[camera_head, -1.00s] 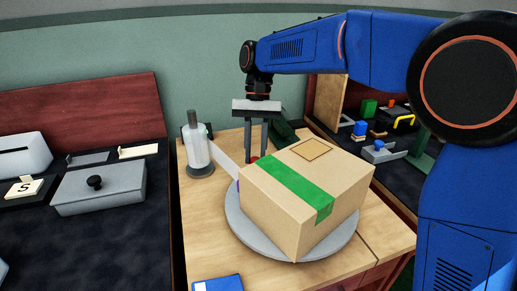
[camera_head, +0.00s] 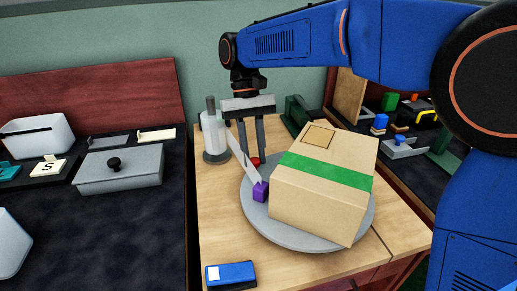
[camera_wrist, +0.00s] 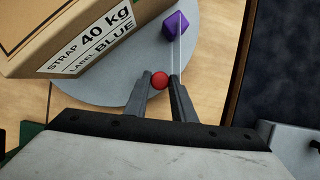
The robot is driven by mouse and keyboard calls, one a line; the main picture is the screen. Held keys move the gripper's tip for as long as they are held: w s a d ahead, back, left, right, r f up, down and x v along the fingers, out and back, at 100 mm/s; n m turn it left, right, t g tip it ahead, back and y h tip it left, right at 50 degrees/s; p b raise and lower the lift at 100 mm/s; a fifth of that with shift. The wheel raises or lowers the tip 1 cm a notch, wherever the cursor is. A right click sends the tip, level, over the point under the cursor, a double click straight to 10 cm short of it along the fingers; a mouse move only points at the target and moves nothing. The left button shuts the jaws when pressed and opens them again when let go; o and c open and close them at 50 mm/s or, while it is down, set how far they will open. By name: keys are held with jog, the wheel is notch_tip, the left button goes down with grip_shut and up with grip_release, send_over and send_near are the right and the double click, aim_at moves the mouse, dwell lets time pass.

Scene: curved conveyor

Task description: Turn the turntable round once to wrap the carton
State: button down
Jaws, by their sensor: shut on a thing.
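The carton (camera_head: 325,195), brown with a green tape band and a square label on top, sits on the round grey turntable (camera_head: 262,224). In the wrist view the carton (camera_wrist: 30,25) shows the words "STRAP 40 kg" and "LABEL BLUE". My gripper (camera_head: 252,157) points down behind the carton's left side. In the wrist view my gripper (camera_wrist: 161,85) is shut on a red round knob (camera_wrist: 159,80) at the turntable's edge. A purple block (camera_head: 260,191) sits on the turntable at the carton's left. A pale film strip (camera_head: 242,158) runs from the film roll (camera_head: 213,132) to the purple block.
A blue box (camera_head: 231,275) lies at the table's front left. A dark bench on the left holds a grey lidded box (camera_head: 119,167) and a white slotted box (camera_head: 36,134). A green object (camera_head: 297,112) stands behind the carton. The right bench holds several small items.

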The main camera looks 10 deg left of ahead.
jog(key=shift+s+a+n+h, duration=0.2)
jog(key=shift+s+n, duration=0.3)
jog(key=shift+s, duration=0.2)
jog(key=shift+s+a+n+h, duration=0.1)
jog(key=shift+s+n+h, duration=0.1)
jog(key=shift+s+n, duration=0.4)
jog(key=shift+t, duration=0.3)
jog(key=c, duration=1.5)
grip_release()
jog(key=shift+c, duration=0.2)
jog(key=v, duration=1.2)
jog(key=shift+s+d, duration=0.1)
